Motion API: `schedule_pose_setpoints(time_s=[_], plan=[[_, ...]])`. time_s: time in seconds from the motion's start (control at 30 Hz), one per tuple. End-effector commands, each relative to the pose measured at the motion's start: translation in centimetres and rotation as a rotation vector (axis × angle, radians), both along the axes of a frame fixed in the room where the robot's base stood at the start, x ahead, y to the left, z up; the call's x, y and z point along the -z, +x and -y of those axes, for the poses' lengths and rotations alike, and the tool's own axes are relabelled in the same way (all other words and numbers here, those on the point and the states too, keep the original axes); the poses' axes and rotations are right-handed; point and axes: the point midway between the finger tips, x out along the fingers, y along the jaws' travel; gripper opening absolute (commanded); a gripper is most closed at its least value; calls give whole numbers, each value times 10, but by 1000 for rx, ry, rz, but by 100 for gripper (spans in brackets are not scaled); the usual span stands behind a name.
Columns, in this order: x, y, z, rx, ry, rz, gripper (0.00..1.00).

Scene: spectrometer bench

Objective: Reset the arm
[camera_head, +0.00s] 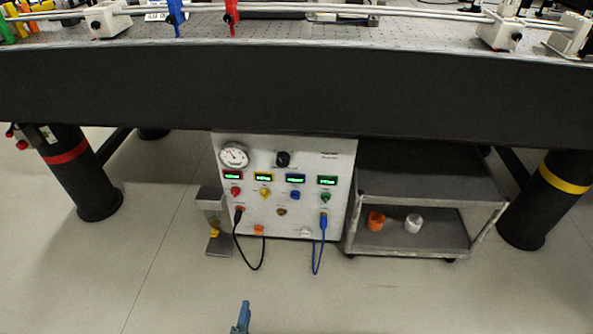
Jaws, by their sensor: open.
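A small blue-grey part of my gripper (241,318) shows at the bottom edge, left of centre. The rest of my arm is out of the picture. The gripper is open and stands over bare floor, apart from everything else. It is in front of a white control panel (335,180) under the bench, with a round gauge, several lit displays, coloured knobs and sockets. A black cable (261,262) and a blue cable (316,262) hang from the panel's lower part.
The dark bench (290,85) spans the top, with rails and optics mounts on it. Its thick black legs (85,180) stand at both sides. A grey cart (425,185) right of the panel holds orange and white cups. A grey stand (215,220) is left. The front floor is clear.

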Motion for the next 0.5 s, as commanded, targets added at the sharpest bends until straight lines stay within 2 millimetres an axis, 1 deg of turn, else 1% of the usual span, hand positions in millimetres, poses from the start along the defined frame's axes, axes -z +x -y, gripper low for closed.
schedule_pose_setpoints(time_s=[0.03,0.27,0.37,0.5], plan=[[-14,5,-1,28,28,1,53],[-49,17,7,149,141,-3,53],[-69,23,10,210,202,-2,53],[-103,32,17,317,307,4,53]])
